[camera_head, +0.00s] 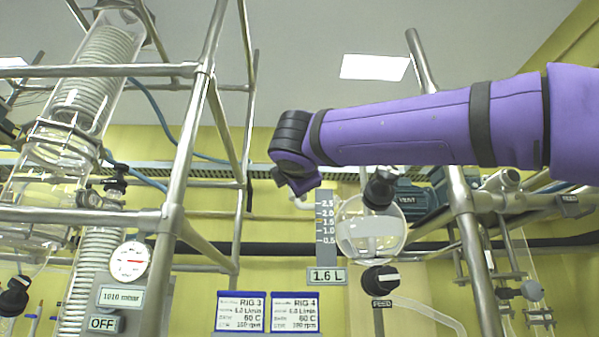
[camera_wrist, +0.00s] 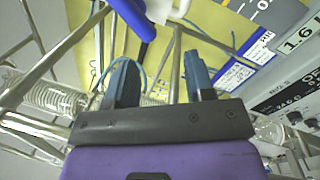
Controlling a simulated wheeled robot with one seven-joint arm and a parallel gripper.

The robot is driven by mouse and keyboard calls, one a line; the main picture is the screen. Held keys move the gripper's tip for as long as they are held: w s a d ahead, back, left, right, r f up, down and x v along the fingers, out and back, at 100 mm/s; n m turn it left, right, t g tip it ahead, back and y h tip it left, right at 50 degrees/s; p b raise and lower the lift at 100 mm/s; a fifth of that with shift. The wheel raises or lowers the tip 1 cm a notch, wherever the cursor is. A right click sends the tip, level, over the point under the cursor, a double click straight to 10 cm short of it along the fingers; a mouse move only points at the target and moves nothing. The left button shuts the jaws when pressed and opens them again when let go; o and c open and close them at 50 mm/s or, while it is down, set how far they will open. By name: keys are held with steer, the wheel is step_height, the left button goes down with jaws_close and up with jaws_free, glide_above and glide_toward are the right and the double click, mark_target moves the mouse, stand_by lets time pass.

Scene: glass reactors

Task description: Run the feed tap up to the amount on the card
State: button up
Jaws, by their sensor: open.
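The feed tap (camera_head: 381,280) is a black knob with a pale mark, above a FEED label, in the head view. It sits just below a round glass vessel (camera_head: 371,243). A scale (camera_head: 325,217) marked 0.5 to 2.5 stands left of the vessel. Below the scale is a card (camera_head: 327,276) reading 1.6 L; it also shows at the right edge of the wrist view (camera_wrist: 302,39). How full the vessel is I cannot tell. My gripper (camera_head: 299,183) is up and left of the tap, apart from it. In the wrist view its fingers (camera_wrist: 160,75) stand apart with nothing held between them.
A black knob (camera_head: 380,190) with a VENT label sits atop the vessel. RIG 3 (camera_head: 240,311) and RIG 4 (camera_head: 295,311) cards stand lower left. Metal frame poles (camera_head: 185,150) and a coiled glass condenser (camera_head: 100,75) fill the left. Another pole (camera_head: 470,240) stands right of the tap.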

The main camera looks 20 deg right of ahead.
steer(key=w+d+r+n+h, duration=0.1)
steer(key=w, duration=0.1)
steer(key=w+d+r+n+h, duration=0.1)
steer(key=w+r+h, duration=0.1)
steer(key=w+d+r+h, duration=0.1)
steer(key=w+r, duration=0.1)
steer(key=w, duration=0.1)
steer(key=shift+n+h, duration=0.4)
stand_by(0.3)
steer(key=c, duration=0.8)
